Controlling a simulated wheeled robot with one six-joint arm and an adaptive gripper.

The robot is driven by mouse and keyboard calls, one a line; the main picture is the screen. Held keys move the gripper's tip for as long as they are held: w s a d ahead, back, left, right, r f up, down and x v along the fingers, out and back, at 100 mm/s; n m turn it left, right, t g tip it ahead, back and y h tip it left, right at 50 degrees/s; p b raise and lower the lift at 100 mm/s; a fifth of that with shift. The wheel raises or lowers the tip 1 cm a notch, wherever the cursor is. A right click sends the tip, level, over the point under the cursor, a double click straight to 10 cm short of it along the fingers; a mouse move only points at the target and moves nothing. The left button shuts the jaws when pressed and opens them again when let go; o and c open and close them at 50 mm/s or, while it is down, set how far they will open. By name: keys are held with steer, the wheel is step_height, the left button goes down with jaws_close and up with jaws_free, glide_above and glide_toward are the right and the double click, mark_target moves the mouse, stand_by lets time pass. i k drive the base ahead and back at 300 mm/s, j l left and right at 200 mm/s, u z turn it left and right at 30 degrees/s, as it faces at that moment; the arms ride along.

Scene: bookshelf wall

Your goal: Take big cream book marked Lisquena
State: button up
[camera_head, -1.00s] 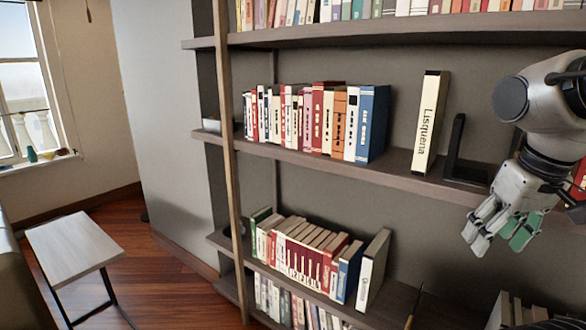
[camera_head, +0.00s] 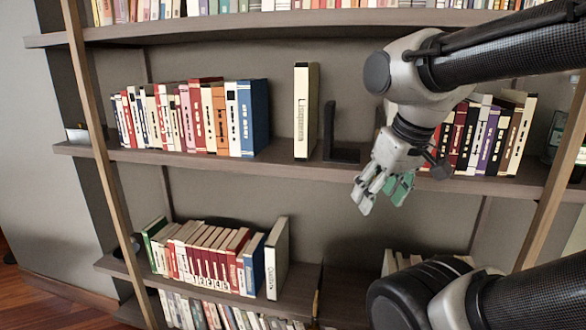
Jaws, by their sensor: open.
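The big cream book marked Lisquena (camera_head: 301,112) stands upright on the middle shelf (camera_head: 230,162). My gripper (camera_head: 381,194) is to the right of the book and lower, in front of the shelf's front edge. Its fingers point down, are open and hold nothing.
A black bookend (camera_head: 343,153) stands just right of the cream book. A row of books ends with a blue book (camera_head: 251,118) on the left, with a gap between. More books (camera_head: 490,135) stand right, behind my arm. A wooden post (camera_head: 97,140) rises at left.

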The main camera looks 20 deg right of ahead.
mark_target(306, 74)
steer(key=i+j+z, duration=0.25)
steer(key=z, duration=0.25)
steer(key=i+j+z, duration=0.15)
steer(key=j+z, duration=0.35)
steer(key=i+j+z, duration=0.15)
steer(key=j+z, duration=1.3)
steer(key=l, duration=0.1)
